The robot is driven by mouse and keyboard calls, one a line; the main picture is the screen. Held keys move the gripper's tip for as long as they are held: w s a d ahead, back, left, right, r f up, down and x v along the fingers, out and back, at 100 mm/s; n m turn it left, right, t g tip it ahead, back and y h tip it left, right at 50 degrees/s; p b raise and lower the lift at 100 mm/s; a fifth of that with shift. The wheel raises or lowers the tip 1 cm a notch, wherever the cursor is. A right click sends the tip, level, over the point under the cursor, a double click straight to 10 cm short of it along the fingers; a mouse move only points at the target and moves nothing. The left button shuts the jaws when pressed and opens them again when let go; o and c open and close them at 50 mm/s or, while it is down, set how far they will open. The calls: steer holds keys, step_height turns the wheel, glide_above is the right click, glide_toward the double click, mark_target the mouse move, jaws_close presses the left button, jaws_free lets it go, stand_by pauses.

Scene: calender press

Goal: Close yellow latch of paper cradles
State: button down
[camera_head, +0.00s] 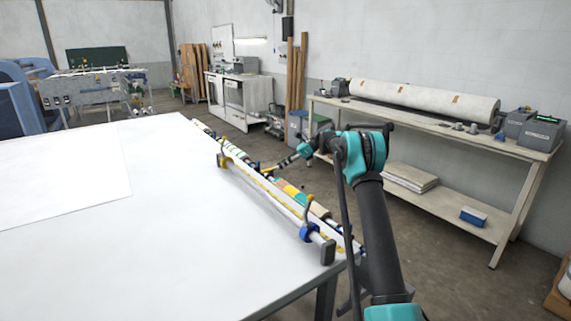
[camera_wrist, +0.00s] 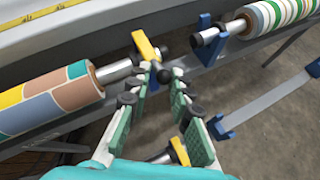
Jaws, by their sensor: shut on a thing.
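The yellow latch (camera_wrist: 145,46) stands by the end of a patterned paper roll (camera_wrist: 52,100) in the wrist view. My gripper (camera_wrist: 158,74) has its fingertips together at the latch's dark-knobbed end, shut on it. In the head view my gripper (camera_head: 285,163) is beside the far table edge, at a yellow lever (camera_head: 268,169). A second yellow piece (camera_wrist: 180,151) shows low between my fingers. A blue cradle bracket (camera_wrist: 208,35) stands by a green-striped roll (camera_wrist: 278,16). The fingertips partly hide the latch's contact point.
A white table (camera_head: 130,240) fills the left, with a rail and blue brackets (camera_head: 308,233) along its right edge. A bench (camera_head: 430,125) with a large white roll (camera_head: 425,98) stands at the right wall. Open floor lies between.

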steer(key=shift+a+f+y, duration=0.15)
steer(key=shift+f+y, duration=0.15)
steer(key=shift+f, duration=0.15)
steer(key=shift+f, duration=0.1)
steer(key=c, duration=1.5)
jaws_free()
steer(key=shift+a+f, duration=0.1)
steer(key=shift+a, duration=0.05)
steer(key=shift+r, duration=0.2)
steer(key=v, duration=1.2)
steer(key=shift+w, duration=0.2)
steer(key=shift+f, duration=0.1)
steer(key=shift+s, duration=0.1)
